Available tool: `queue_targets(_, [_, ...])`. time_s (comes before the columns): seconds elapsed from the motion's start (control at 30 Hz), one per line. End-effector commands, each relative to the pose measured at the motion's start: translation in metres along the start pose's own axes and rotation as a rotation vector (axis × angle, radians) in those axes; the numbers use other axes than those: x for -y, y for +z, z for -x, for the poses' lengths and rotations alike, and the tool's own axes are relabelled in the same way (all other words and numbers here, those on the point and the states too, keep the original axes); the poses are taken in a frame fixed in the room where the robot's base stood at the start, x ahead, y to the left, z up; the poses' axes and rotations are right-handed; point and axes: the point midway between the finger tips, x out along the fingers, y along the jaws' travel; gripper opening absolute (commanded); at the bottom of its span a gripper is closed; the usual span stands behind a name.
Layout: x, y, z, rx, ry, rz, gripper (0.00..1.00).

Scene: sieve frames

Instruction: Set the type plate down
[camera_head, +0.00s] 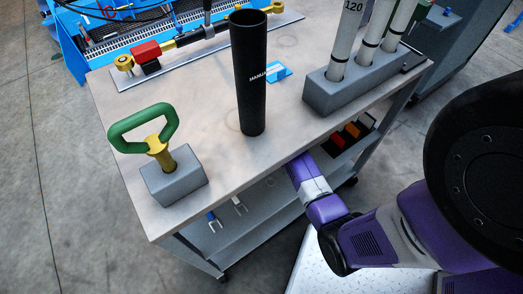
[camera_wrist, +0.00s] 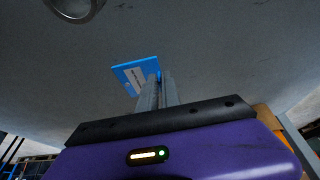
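A blue plate (camera_wrist: 132,74) with a white label shows in the wrist view at the tips of my gripper (camera_wrist: 158,80). The two grey fingers are close together with the plate's right edge between them, so my gripper is shut on it. The plate is tilted in the picture against a plain grey surface; I cannot tell whether it touches that surface. In the head view my purple arm reaches to the table's front edge, and the fingers and the plate are hidden there.
The grey table (camera_head: 215,165) carries a tall black tube (camera_head: 250,85), a green-handled gauge in a block (camera_head: 148,125), a small blue piece (camera_head: 278,72) and a grey block with white tubes (camera_head: 335,92). A lower shelf (camera_head: 240,235) holds small tools. The front middle of the tabletop is clear.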

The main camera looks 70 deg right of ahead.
Motion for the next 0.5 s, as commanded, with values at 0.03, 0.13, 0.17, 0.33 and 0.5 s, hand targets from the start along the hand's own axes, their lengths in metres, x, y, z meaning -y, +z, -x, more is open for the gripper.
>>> queue_targets(0.03, [0.0,0.0,0.0,0.0,0.0,0.0,0.14])
queue_targets(0.13, [0.0,0.0,0.0,0.0,0.0,0.0,0.14])
queue_targets(0.17, [0.0,0.0,0.0,0.0,0.0,0.0,0.14])
queue_targets(0.33, [0.0,-0.001,0.001,-0.001,0.0,0.0,0.14])
queue_targets(0.5, [0.0,-0.002,0.017,-0.002,0.0,0.001,0.14])
